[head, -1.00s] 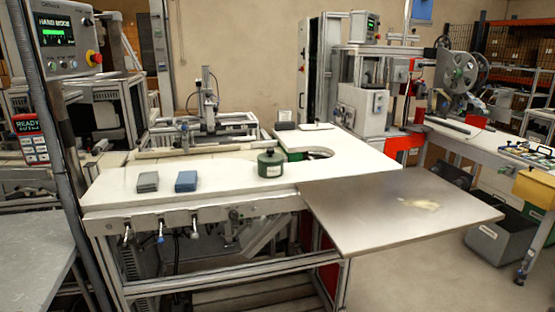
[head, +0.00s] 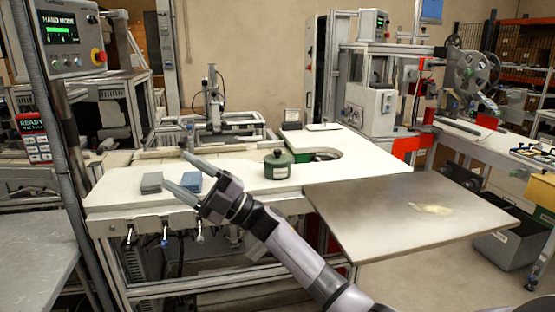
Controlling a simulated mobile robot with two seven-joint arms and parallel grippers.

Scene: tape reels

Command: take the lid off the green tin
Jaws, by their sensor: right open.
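The green tin (head: 277,169) stands upright on the white worktable (head: 240,172), near its middle. Its lid (head: 277,157) is on top, with a small dark knob. My right gripper (head: 180,171) comes in from the lower right and points to the left. Its two long fingers are spread wide apart and hold nothing. My left gripper is not in view.
A grey board (head: 400,225) juts out at the right front. Machines stand behind. The tabletop around the tin is clear.

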